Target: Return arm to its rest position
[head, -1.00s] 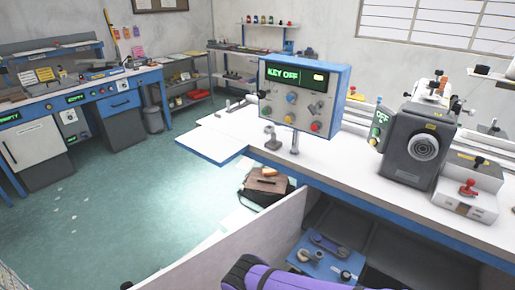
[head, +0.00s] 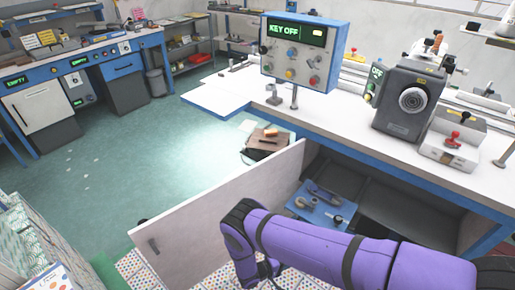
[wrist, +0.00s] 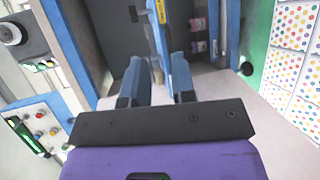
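My purple arm (head: 330,240) reaches in from the lower right of the head view and bends downward near the open cabinet door. My gripper (wrist: 163,82) shows in the wrist view, with its two blue-grey fingers apart and no object clearly held between them. In the head view the gripper end is mostly hidden or too small to make out. The arm is in front of the workbench (head: 400,132), below its top.
A white cabinet door (head: 215,215) stands open beside my arm. Inside is a blue tray (head: 318,203) with several tools. A control box (head: 303,52) reading KEY OFF and a grey machine (head: 408,100) stand on the bench. A bag (head: 267,142) lies on the floor. Open floor (head: 110,170) lies left.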

